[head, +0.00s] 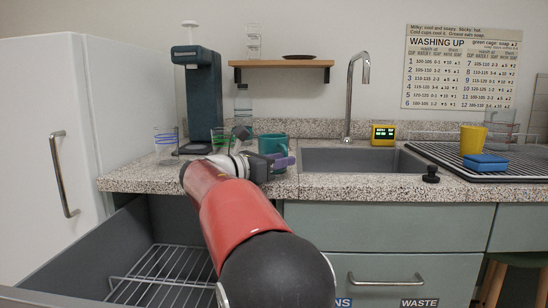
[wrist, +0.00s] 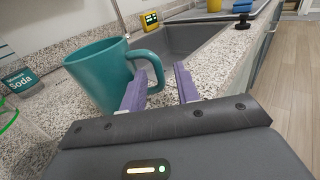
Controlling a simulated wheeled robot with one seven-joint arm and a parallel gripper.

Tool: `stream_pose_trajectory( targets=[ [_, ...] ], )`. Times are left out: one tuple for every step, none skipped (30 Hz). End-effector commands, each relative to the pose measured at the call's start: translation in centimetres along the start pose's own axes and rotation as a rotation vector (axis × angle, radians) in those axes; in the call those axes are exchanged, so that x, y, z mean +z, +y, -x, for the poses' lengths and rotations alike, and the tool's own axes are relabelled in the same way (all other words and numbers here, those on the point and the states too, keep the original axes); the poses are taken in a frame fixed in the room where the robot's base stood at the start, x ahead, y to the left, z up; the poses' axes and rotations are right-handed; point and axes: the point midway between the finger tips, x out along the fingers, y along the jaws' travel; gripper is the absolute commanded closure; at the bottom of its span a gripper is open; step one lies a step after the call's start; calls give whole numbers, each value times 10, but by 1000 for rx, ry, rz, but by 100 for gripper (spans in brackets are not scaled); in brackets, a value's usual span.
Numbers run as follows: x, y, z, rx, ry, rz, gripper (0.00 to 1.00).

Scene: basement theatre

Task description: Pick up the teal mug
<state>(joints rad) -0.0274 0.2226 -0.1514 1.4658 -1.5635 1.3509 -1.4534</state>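The teal mug (head: 272,142) stands upright on the speckled counter, left of the sink in the head view. In the wrist view the mug (wrist: 97,75) is at the left, with its handle toward the right. My gripper (wrist: 160,88) has two purple fingers spread apart. The left finger overlaps the lower part of the handle in the picture, and the handle's outer curve shows between the fingers. I cannot tell whether they touch. In the head view my gripper (head: 282,161) is right in front of the mug and hides its lower part.
A sink (head: 362,160) with a tap (head: 350,95) lies to the right. A clear glass (head: 166,145) and a teal drinks machine (head: 198,95) stand to the left. A yellow cup (head: 472,139) and a blue sponge (head: 486,162) are on the drying rack at far right.

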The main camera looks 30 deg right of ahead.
Motion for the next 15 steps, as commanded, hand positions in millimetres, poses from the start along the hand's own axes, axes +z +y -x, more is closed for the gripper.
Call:
stream_pose_trajectory(
  targets=[
    [0, 0, 0, 0, 0, 0, 76],
    [0, 0, 0, 0, 0, 0, 80],
    [0, 0, 0, 0, 0, 0, 85],
    [0, 0, 0, 0, 0, 0, 89],
    [0, 0, 0, 0, 0, 0, 93],
    [0, 0, 0, 0, 0, 0, 98],
    [0, 0, 0, 0, 0, 0, 100],
    [0, 0, 0, 0, 0, 0, 100],
    [0, 0, 0, 0, 0, 0, 100],
    [0, 0, 0, 0, 0, 0, 100],
    [0, 0, 0, 0, 0, 0, 100],
    [0, 0, 0, 0, 0, 0, 100],
    [0, 0, 0, 0, 0, 0, 100],
    [1, 0, 0, 0, -1, -2, 100],
    [1, 0, 0, 0, -1, -2, 100]
  ],
)
